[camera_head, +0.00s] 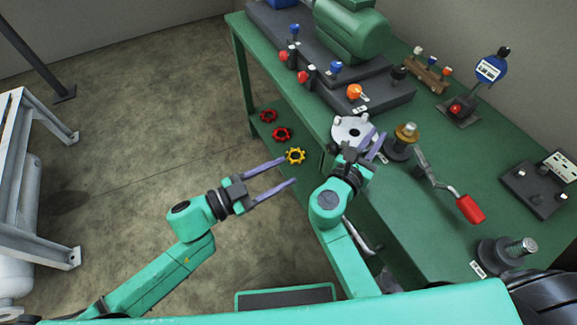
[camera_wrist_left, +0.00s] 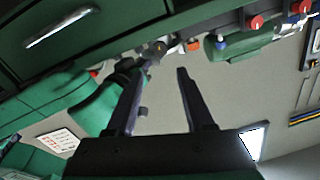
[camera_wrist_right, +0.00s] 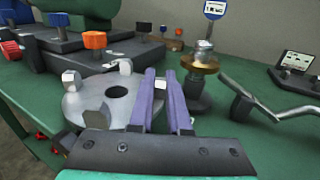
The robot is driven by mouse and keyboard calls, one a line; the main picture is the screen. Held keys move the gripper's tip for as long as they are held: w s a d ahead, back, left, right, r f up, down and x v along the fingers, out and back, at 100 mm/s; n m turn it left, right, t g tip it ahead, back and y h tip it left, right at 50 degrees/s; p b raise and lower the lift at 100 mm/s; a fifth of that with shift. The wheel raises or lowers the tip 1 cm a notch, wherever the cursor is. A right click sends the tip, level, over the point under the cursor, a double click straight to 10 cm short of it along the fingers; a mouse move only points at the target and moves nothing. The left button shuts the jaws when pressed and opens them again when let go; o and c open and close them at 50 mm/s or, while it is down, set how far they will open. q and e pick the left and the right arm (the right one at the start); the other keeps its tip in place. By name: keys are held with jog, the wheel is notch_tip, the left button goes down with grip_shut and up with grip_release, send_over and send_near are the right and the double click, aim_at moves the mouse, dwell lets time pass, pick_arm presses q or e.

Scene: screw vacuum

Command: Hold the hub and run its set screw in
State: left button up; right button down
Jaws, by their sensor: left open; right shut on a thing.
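The hub looks like the silver disc (camera_head: 350,126) with a round bore and square-headed pieces on it, at the green table's left edge. It fills the left-middle of the right wrist view (camera_wrist_right: 88,106). My right gripper (camera_head: 376,138) is at the disc's right side, its purple fingers (camera_wrist_right: 161,72) close together and shut on what looks like part of it; the gripped part is mostly hidden. My left gripper (camera_head: 290,171) is open and empty, left of the table and apart from the hub. Its spread fingers show in the left wrist view (camera_wrist_left: 162,72). I cannot make out the set screw.
A brass-topped black stand (camera_head: 403,138) is right of the hub, beside a red-handled crank (camera_head: 469,208). A green motor (camera_head: 350,30) on dark plates stands behind. Red and yellow handwheels (camera_head: 295,156) are by the table's left side.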

aim_at(329, 150)
pick_arm(q)
jog(key=w+d+n, duration=0.1)
jog(key=d, duration=0.2)
jog(key=w+d+n, duration=0.2)
jog(key=d, duration=0.2)
jog(key=w+d+n, duration=0.2)
jog(key=d, duration=0.2)
jog(key=shift+w+d+f, duration=0.1)
jog(key=shift+d+f, duration=0.05)
jog(key=shift+c, duration=0.3)
